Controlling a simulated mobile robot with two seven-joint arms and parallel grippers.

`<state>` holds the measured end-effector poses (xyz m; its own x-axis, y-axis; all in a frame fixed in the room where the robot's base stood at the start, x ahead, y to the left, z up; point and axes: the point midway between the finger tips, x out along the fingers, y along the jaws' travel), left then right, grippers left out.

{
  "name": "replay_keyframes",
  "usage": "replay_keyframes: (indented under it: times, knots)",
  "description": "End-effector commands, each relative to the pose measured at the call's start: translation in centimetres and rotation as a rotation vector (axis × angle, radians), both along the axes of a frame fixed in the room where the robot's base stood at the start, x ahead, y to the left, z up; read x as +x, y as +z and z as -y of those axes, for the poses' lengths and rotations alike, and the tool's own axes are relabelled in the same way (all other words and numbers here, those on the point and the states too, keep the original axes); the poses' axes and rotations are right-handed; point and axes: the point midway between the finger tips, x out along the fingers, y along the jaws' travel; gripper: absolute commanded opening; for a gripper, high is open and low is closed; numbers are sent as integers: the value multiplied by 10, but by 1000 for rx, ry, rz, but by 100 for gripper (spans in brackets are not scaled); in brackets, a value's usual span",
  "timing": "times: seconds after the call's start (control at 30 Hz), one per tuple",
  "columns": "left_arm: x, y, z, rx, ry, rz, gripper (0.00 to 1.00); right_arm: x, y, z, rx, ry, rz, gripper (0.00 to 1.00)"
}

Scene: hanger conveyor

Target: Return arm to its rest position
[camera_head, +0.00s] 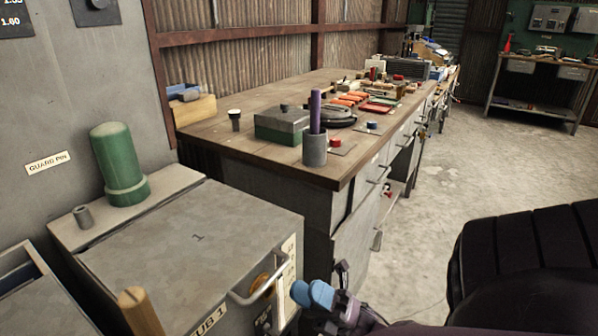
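My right gripper (312,294) shows at the bottom centre of the head view, small and partly cut off by the lower edge. Its blue tips are close together in front of the right side of a grey metal tub box (190,240). I cannot tell whether they touch each other or the box. No held object shows at the tips. A dark part of my arm runs along the bottom edge to the right. My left gripper is not in view.
The box has a metal handle (262,283). A green cylinder (120,165) stands behind it. A wooden workbench (225,140) carries a grey cup (315,150), a green box (282,124) and several tools. Concrete floor (440,190) is clear right of the bench.

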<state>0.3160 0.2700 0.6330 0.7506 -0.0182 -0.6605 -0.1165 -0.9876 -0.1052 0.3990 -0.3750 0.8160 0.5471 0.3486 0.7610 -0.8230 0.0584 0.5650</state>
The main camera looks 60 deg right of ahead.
Motion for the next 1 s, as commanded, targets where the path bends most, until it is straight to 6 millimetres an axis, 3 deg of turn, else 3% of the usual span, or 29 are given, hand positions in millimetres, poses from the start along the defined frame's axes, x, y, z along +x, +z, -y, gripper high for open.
replay_keyframes:
  times: [0.67, 0.77, 1.0]
  knots:
    - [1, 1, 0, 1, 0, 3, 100, 1, 1, 0, 11, 4, -14, 37]
    - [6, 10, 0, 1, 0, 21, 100, 5, 5, -2, 58, 17, -78, 37]
    - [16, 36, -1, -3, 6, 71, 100, 18, 6, -10, 334, 85, -410, 37]
